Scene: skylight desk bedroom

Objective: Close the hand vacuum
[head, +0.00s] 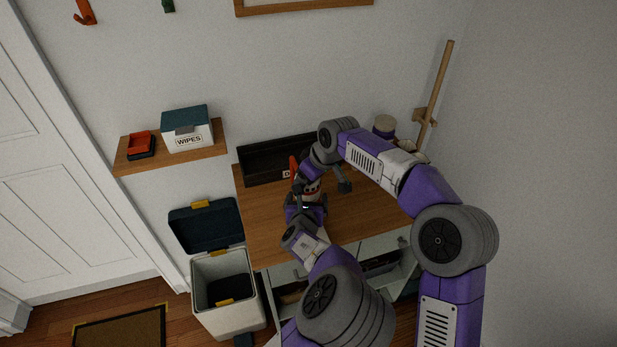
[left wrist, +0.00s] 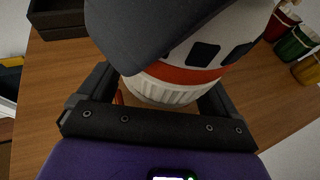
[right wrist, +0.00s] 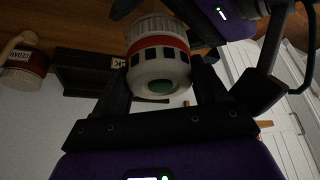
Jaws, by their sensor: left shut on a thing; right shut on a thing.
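The hand vacuum (head: 312,187), white with a red band, is between my two grippers over the wooden tabletop and partly hidden by them. My left gripper (head: 305,207) is shut on its ribbed white part (left wrist: 163,90) from the near side. The red band and dark windows show beyond it in the left wrist view. My right gripper (head: 316,172) is shut on the vacuum from the far side. In the right wrist view the vacuum (right wrist: 158,60) shows a red band, dark windows and a green round spot. I cannot tell whether its parts are fully joined.
A black tray (head: 262,164) stands at the back of the wooden table (head: 365,205). A wall shelf (head: 170,153) holds a wipes box (head: 188,133) and a red-and-black item. An open bin (head: 225,290) stands left of the table. Coloured jars (left wrist: 295,42) stand nearby.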

